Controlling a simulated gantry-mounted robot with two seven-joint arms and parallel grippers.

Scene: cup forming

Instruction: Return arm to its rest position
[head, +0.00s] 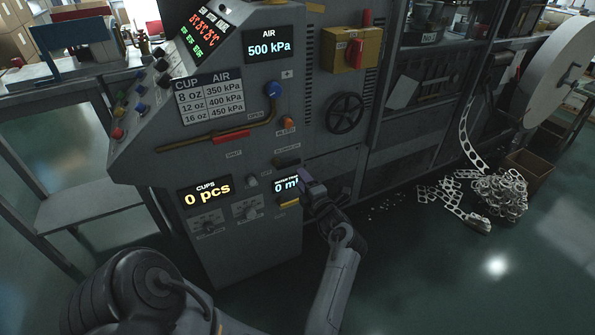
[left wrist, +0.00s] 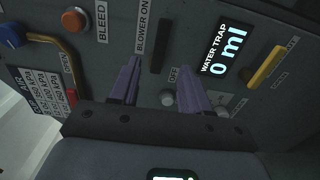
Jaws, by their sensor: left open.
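My left gripper (head: 308,182) is in front of the lower right of the grey machine's control panel (head: 160,150). In the left wrist view its two purple fingers (left wrist: 161,62) are apart with nothing between them. Past the fingertips are the black blower switch (left wrist: 160,46) and a small grey knob (left wrist: 168,98). The water trap display (left wrist: 222,50) reads 0 ml, and the gripper partly covers it in the head view (head: 286,186). A yellow handle (left wrist: 266,67) is beside that display. I cannot tell whether the fingers touch the panel. My right gripper is not in view.
The panel also carries an orange bleed knob (head: 289,122), a blue knob (head: 272,89), a red handle (head: 232,137) and a cups display (head: 206,193) reading 0. A black handwheel (head: 345,112) is to the right. Scrap strips (head: 500,194) lie on the floor; floor nearer me is clear.

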